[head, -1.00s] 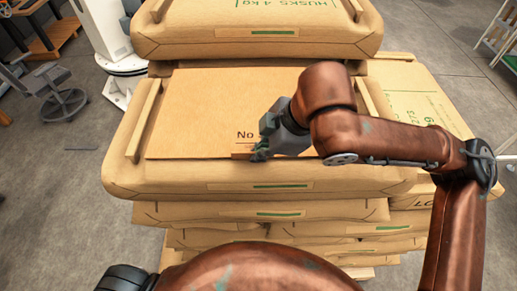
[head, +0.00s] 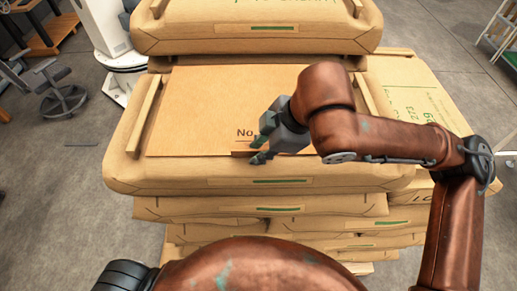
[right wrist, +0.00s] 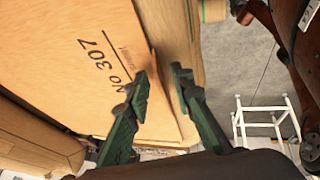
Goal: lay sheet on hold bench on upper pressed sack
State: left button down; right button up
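The tan sheet (head: 205,105), printed "No 307" in the right wrist view (right wrist: 75,60), lies flat on the upper sack (head: 130,175) of the near stack, between two raised strips. My right gripper (head: 258,148) is at the sheet's near edge, by a small tab. In the right wrist view, its green fingers (right wrist: 160,82) are spread apart, with the sheet's edge and tab between or just beyond them. I cannot tell whether a finger still touches it. My forearm hides the sheet's right part. My left gripper is out of view.
Another sack (head: 255,28) stands higher just behind. A printed sack (head: 420,105) lies lower on the right. More sacks (head: 265,207) are layered below.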

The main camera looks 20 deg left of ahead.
jog(key=shift+d+r, duration=0.15)
jog(key=shift+r, duration=0.2)
jog(key=b+v, duration=0.3)
jog(key=v, duration=0.8)
jog(key=shift+s+r, duration=0.1)
jog(key=shift+d, duration=0.1)
